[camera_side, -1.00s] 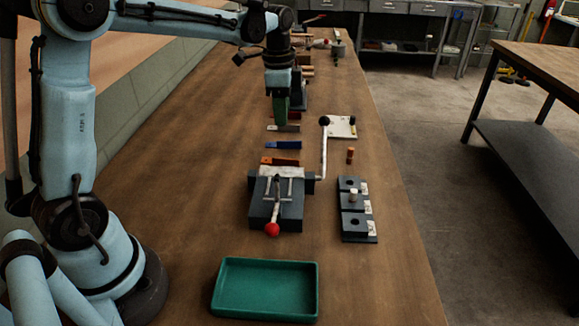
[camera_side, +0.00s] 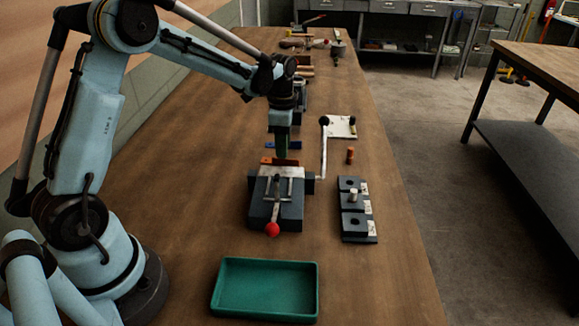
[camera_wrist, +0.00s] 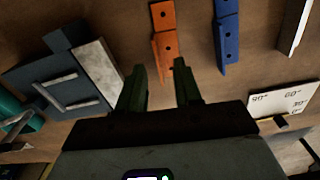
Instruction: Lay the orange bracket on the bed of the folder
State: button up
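The orange bracket (camera_side: 282,161) lies on the bench just behind the folder (camera_side: 262,212). In the wrist view the orange bracket (camera_wrist: 163,30) shows holes and a bent end. My gripper (camera_side: 282,153) is directly above or just behind the orange bracket and partly covers it in the side view. In the wrist view my gripper (camera_wrist: 160,72) has its two fingers apart and nothing between them is held; the bracket's near end appears between the tips. I cannot tell the height gap. The folder (camera_wrist: 55,85) is at the left of the wrist view, its bed empty of brackets.
The folder's tall lever (camera_side: 324,150) stands right of my gripper. A white angle plate (camera_side: 341,127), dark block row (camera_side: 357,225) and green tray (camera_side: 265,260) are around.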

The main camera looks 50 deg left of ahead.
jog(key=shift+s+d+f, duration=0.1)
jog(key=shift+d+f, duration=0.05)
jog(key=shift+f, duration=1.55)
grip_shut()
